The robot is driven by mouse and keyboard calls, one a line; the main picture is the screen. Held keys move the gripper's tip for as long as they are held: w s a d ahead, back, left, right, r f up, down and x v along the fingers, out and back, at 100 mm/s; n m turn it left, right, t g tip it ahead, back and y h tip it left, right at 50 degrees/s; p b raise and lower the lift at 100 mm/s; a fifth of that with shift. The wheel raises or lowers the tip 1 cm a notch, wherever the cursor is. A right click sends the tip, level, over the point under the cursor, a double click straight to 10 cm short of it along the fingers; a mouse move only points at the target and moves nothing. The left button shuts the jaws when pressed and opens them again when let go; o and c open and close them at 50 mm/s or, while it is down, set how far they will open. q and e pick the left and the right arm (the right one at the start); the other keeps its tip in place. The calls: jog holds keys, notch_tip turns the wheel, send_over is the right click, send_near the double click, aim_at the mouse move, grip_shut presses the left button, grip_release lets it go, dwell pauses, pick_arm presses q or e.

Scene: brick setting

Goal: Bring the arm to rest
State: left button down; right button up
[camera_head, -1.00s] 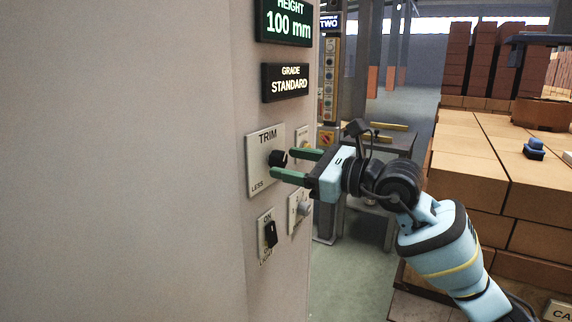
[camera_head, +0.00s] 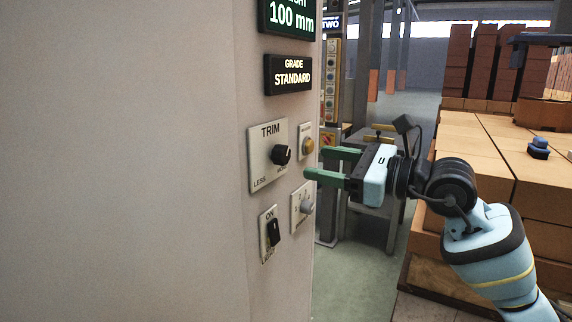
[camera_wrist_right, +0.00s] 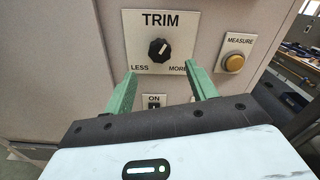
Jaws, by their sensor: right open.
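My right gripper (camera_head: 331,166) has green fingers and stands open and empty, pointing at the panel. It is apart from the TRIM knob (camera_head: 281,155), a black knob on a pale plate to its left. In the right wrist view the open fingers (camera_wrist_right: 162,90) spread below the TRIM knob (camera_wrist_right: 159,50), whose white mark points up and slightly right. Nothing lies between the fingers. My left gripper is in neither view.
The grey cabinet wall (camera_head: 150,200) fills the left. Around the knob are a yellow MEASURE button (camera_head: 308,146), a grey selector knob (camera_head: 306,206) and a black ON switch (camera_head: 273,232). Stacked bricks (camera_head: 480,150) stand at right, with a blue object (camera_head: 538,148) on top.

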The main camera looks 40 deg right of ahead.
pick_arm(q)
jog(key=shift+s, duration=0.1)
